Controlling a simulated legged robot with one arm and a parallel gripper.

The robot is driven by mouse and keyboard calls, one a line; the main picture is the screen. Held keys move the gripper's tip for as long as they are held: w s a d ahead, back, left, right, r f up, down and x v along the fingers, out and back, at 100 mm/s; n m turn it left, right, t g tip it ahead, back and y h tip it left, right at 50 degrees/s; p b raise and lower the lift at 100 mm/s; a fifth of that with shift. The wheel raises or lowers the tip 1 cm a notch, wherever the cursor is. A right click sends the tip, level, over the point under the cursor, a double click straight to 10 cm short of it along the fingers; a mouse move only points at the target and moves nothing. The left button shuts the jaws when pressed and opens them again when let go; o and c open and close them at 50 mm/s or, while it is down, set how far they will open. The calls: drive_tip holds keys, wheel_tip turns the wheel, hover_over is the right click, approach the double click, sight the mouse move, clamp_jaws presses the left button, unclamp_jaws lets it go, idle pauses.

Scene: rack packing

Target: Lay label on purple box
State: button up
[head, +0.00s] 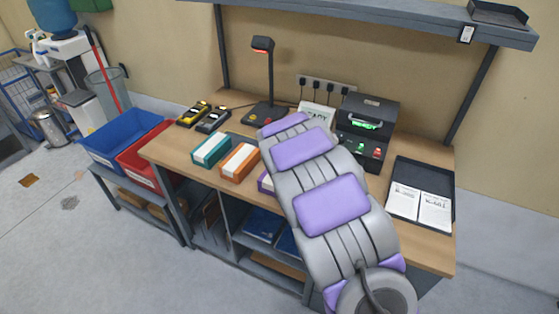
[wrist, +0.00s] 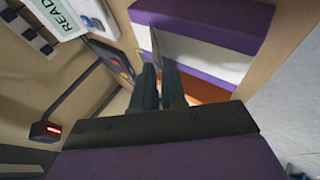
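The purple box (head: 265,183) stands on the workbench, mostly hidden behind my arm in the head view. In the wrist view the purple box (wrist: 200,22) with its white band lies just beyond my fingertips. My gripper (wrist: 161,68) has its two dark fingers close together. A thin, pale sheet, seen nearly edge-on, sticks out from between the fingertips toward the box; it looks like a label (wrist: 156,44). Whether it touches the box I cannot tell. My gripper is hidden behind the arm in the head view. Two white printed labels (head: 404,199) lie in the dark tray (head: 440,175).
A teal box (head: 211,150) and an orange box (head: 240,162) stand left of the purple box. A scanner lamp (head: 270,75), a dark label printer (head: 370,115) and a white READY sign (wrist: 60,17) stand behind. A shelf hangs above.

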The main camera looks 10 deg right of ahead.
drive_tip(key=o, duration=0.3)
drive_tip(key=shift+s+a, duration=0.15)
drive_tip(key=shift+a, duration=0.05)
drive_tip(key=shift+s+a+b, duration=0.75)
drive_tip(key=shift+s+b, duration=0.25)
drive_tip(key=shift+s, duration=0.1)
drive_tip(key=o, duration=0.6)
